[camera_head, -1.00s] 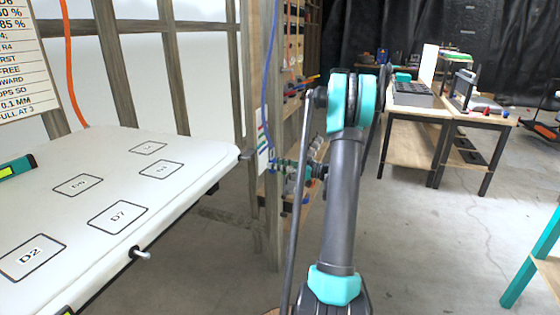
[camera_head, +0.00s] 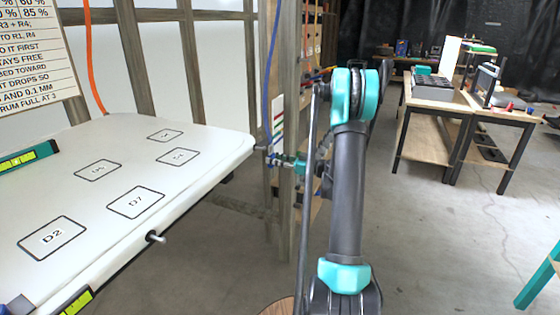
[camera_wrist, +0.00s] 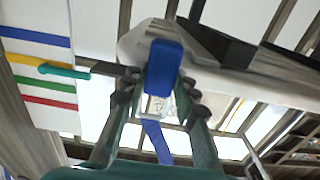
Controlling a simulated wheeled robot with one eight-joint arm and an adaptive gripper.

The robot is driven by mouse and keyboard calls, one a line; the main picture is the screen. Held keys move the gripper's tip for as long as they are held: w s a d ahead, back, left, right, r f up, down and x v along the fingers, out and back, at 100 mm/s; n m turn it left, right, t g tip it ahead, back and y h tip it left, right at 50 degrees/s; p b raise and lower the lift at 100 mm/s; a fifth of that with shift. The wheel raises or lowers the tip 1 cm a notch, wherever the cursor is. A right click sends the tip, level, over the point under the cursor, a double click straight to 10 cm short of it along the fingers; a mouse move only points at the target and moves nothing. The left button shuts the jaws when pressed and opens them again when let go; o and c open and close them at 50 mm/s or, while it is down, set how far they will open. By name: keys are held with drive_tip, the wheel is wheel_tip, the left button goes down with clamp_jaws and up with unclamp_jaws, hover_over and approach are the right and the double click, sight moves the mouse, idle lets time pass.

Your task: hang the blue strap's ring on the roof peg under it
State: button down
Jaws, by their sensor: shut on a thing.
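The blue strap (camera_head: 270,75) hangs down from above in the head view, to the right of the white roof's far right corner. My gripper (camera_head: 272,158) is at its lower end, beside that corner and a small dark roof peg (camera_head: 260,149). In the wrist view my gripper (camera_wrist: 160,94) is shut on the strap's blue end piece (camera_wrist: 163,67), with a dark-padded finger on each side. More blue strap (camera_wrist: 156,140) shows beyond the fingers. I cannot make out the ring's opening or whether it touches the peg.
The white roof (camera_head: 85,200) has several marked squares and another peg (camera_head: 155,237) on its near edge. A board with coloured stripes (camera_wrist: 40,65) stands close to my gripper on the left. A wooden post (camera_head: 288,210) stands just behind it. An orange strap (camera_head: 90,60) hangs further left.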

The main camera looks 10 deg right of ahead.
drive_tip(key=shift+w+a+f, duration=0.25)
drive_tip(key=shift+w+a, duration=0.3)
drive_tip(key=shift+a, duration=0.2)
drive_tip(key=shift+w+a+f, duration=0.2)
drive_tip(key=shift+w+a, duration=0.3)
drive_tip(key=shift+a, duration=0.2)
drive_tip(key=shift+w+a+f, duration=0.25)
drive_tip(key=shift+w+a, duration=0.3)
drive_tip(key=shift+a, duration=0.2)
drive_tip(key=c, duration=1.1)
unclamp_jaws()
